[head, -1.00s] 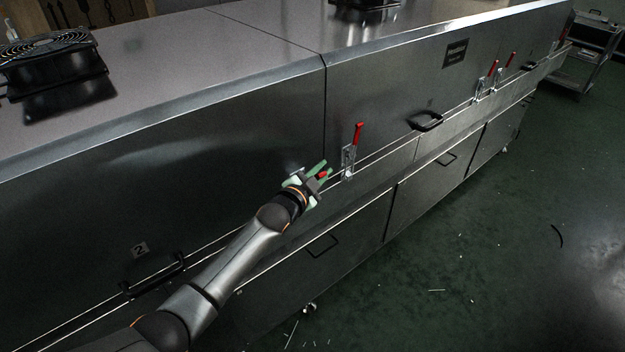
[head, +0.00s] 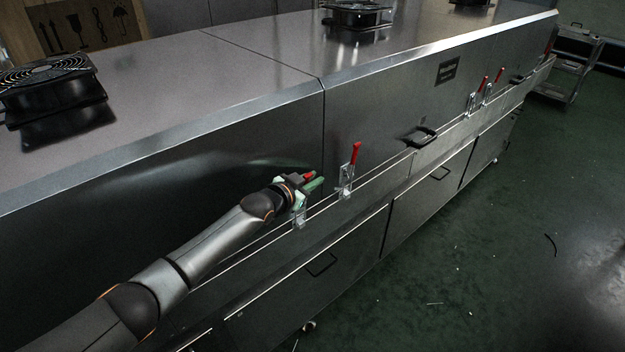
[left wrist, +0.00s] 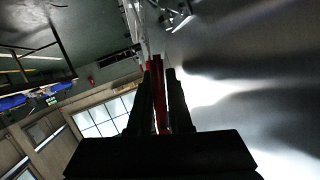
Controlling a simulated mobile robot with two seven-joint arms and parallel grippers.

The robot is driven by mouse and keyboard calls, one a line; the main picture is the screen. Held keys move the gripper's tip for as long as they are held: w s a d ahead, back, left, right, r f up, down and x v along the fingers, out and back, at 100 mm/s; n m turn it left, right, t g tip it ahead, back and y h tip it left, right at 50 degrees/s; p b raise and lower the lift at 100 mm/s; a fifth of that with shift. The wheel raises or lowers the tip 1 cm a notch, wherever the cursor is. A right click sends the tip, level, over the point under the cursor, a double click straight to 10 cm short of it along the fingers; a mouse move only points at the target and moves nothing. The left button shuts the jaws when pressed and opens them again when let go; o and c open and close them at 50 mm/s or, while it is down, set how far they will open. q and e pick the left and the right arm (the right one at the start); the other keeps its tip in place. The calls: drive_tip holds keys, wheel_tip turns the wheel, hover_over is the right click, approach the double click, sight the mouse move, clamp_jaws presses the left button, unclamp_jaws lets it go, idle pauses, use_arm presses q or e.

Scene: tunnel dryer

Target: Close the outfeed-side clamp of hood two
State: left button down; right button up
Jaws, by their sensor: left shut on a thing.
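My left gripper (head: 312,183) is at the seam end of hood two (head: 200,150), the nearer steel hood. It is shut on the red handle (head: 309,175) of the outfeed-side clamp (head: 299,215). The clamp's metal base shows below the fingers, on the ledge under the hood. In the left wrist view the red handle (left wrist: 158,95) lies between the two dark fingers. The fingers hide most of the handle, and I cannot tell whether the clamp is fully latched. My right gripper is in neither view.
A neighbouring clamp with an upright red handle (head: 355,154) stands just right of my gripper. Beyond it are a black hood handle (head: 421,136) and two more red-handled clamps (head: 485,84). Fans (head: 52,85) sit on top. The green floor (head: 450,260) at right is mostly clear.

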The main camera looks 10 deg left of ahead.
use_arm(q)
drive_tip(key=c, duration=0.8)
unclamp_jaws()
drive_tip(key=shift+c, duration=0.2)
drive_tip(key=shift+s+a+r, duration=0.1)
drive_tip(key=shift+s, duration=0.05)
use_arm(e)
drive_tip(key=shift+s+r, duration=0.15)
